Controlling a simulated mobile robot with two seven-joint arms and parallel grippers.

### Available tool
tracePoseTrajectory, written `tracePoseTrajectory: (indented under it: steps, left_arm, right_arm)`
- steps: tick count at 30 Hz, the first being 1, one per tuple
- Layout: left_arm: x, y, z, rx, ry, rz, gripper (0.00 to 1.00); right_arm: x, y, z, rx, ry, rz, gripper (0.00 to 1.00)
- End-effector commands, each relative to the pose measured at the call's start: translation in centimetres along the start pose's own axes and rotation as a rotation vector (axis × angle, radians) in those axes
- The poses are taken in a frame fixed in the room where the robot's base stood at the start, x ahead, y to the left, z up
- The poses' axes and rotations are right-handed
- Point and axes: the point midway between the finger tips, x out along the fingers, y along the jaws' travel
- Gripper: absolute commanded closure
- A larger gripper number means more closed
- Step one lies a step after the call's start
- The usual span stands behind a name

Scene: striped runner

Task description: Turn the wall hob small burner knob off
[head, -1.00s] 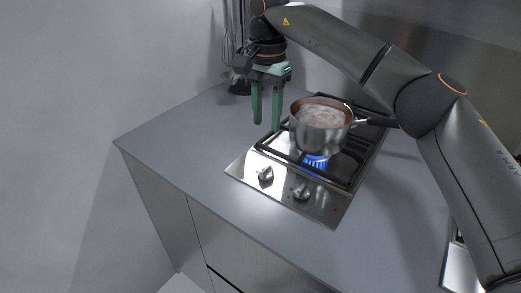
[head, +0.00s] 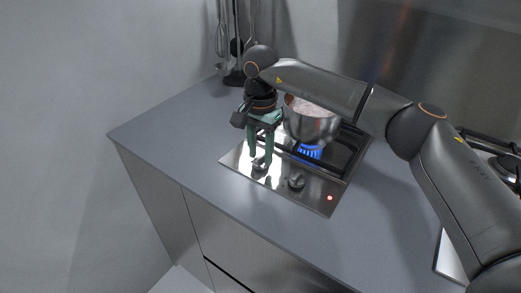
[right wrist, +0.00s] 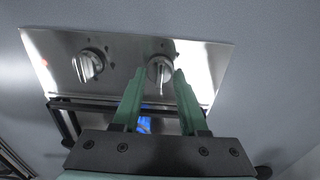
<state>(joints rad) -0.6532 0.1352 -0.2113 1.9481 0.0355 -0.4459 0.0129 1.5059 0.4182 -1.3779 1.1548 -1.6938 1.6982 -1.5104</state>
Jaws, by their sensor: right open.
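The steel wall hob (head: 316,201) has two round knobs on its front strip. My right gripper (head: 260,162) points down, open, with its green fingers on either side of the left knob (head: 259,166) in the head view. The right wrist view shows the same knob (right wrist: 160,69) between the fingertips (right wrist: 159,73); contact cannot be told. The other knob (head: 297,182) is free and also shows in the wrist view (right wrist: 88,66). No label tells which knob is the small burner's. A blue flame (head: 309,152) burns under the pot. My left gripper is not in view.
A steel pot (head: 311,128) with contents stands on the hob grate, close beside my right gripper and under my forearm. Utensils (head: 235,50) hang or stand at the back wall. The grey counter (head: 165,145) is clear at left. A red light (head: 330,198) glows on the hob.

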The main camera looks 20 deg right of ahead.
Motion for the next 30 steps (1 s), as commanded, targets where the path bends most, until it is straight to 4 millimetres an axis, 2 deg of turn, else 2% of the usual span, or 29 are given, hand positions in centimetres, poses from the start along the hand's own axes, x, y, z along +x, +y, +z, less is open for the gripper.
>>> tracePoseTrajectory:
  steps: [4,15,30]
  left_arm:
    - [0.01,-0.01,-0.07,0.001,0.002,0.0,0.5]
    - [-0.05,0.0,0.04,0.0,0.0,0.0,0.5]
    - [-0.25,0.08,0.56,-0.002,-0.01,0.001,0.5]
  right_arm:
    - [0.0,0.01,-0.01,0.0,0.0,0.0,0.6]
    - [-0.04,0.01,-0.01,0.0,0.0,0.0,1.0]
    - [-0.06,0.01,-0.01,0.004,0.0,0.0,1.0]
